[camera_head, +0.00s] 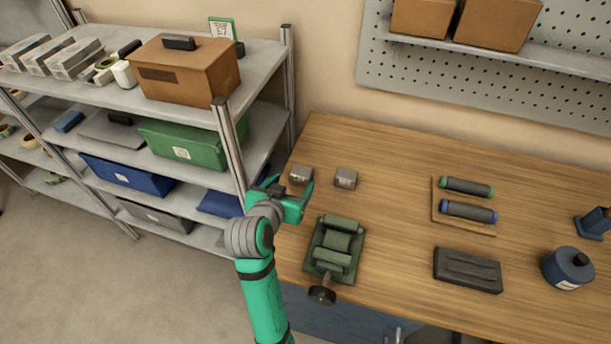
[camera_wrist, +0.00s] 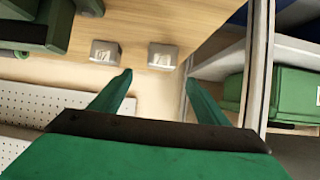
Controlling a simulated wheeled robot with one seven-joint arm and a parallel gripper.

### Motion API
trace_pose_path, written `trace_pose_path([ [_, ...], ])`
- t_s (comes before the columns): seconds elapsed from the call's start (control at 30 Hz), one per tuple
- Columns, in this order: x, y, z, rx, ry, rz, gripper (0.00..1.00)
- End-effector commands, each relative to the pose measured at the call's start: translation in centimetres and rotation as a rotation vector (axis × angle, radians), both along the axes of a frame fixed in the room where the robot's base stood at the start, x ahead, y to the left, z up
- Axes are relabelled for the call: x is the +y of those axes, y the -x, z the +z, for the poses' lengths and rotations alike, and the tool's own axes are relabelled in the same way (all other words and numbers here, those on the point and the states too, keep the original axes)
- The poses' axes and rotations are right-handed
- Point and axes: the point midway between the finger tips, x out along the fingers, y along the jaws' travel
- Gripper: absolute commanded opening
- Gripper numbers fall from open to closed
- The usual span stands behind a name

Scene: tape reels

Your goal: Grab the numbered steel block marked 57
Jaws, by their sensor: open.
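Two small grey steel blocks stand on the wooden workbench (camera_head: 400,195). The left block (camera_head: 301,174) is near the bench's left edge, and the right block (camera_head: 346,178) is a short way from it. In the wrist view the left block (camera_wrist: 162,56) appears on the right and the other block (camera_wrist: 104,52) on the left. Both carry pale number labels, too small to read, so I cannot tell which is 57. My green gripper (camera_head: 292,190) is at the bench's left edge, beside the left block. Its fingers are apart and empty in the wrist view (camera_wrist: 159,78).
A green vise (camera_head: 335,245) sits in front of the blocks. A metal shelf rack (camera_head: 225,150) with bins stands close left of the bench. Tool rollers on a board (camera_head: 466,198), a dark block (camera_head: 467,270) and a blue pot (camera_head: 567,268) lie right. The bench middle is clear.

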Motion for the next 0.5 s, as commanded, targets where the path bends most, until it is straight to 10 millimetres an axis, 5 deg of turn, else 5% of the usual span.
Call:
trace_pose_path([
  [0.5, -1.6, -4.6, -2.6, 0.0, -0.004, -0.003, 0.69],
])
